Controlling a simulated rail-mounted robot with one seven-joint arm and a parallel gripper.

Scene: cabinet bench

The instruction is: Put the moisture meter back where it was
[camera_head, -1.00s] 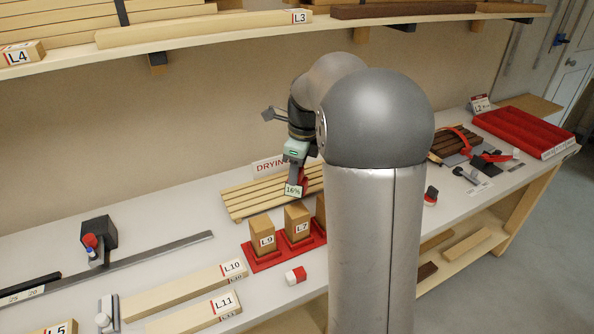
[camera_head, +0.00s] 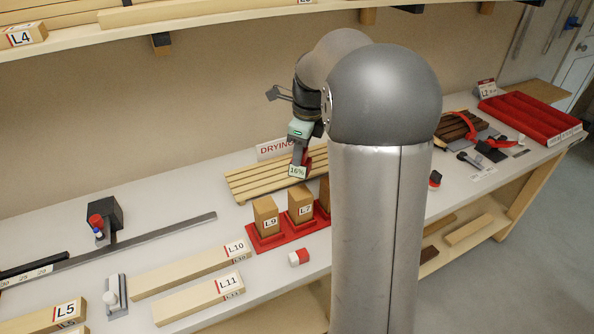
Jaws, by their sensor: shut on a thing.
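The moisture meter (camera_head: 298,171) is a dark and red device with a small display reading 16%. It hangs below my gripper (camera_head: 302,148), which is shut on it. The meter is in front of the slatted drying rack (camera_head: 250,182) in the picture, above the wooden blocks labelled L9 (camera_head: 265,215) and L7 (camera_head: 300,203). Those blocks stand upright in a red holder (camera_head: 268,240). My own arm column hides the right part of the rack and holder. The gripper's fingertips are partly hidden and small.
Boards L10 (camera_head: 190,270) and L11 (camera_head: 200,298) lie on the bench at the front left. A red and white block (camera_head: 299,257) lies before the holder. A red tray (camera_head: 530,122) and a red clamp (camera_head: 458,122) are at the right. A shelf (camera_head: 150,15) hangs above.

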